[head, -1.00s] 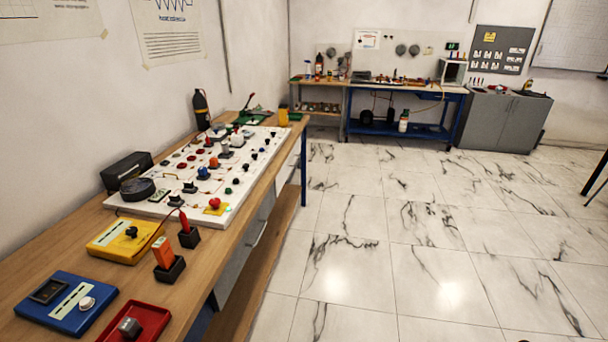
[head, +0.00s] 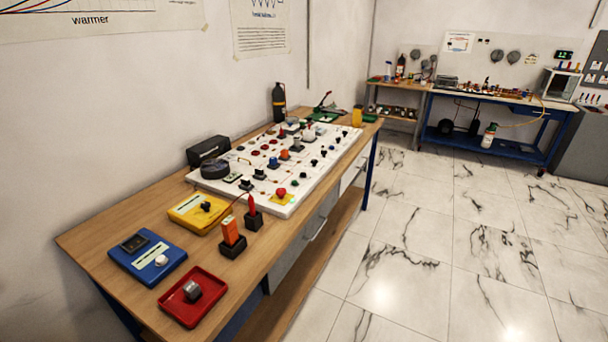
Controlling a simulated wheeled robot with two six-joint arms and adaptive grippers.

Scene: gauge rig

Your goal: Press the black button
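A white control panel (head: 230,196) lies on the wooden workbench and bears rows of buttons, knobs and switches in red, blue, orange, green, white and black. Several small black controls (head: 313,162) sit toward its right side, and black blocks (head: 260,174) stand nearer its front left. They are too small for me to tell which is the black button. A red mushroom button on a yellow base (head: 281,194) is at the panel's near corner. Neither of my grippers is in view.
On the wooden bench (head: 85,236) are a yellow meter (head: 188,218), a blue box (head: 133,265), a red tray (head: 174,307), and an orange device in a black holder (head: 231,236). Marble-tiled floor (head: 400,255) right of the bench is clear. A blue-framed bench (head: 490,146) stands at the back.

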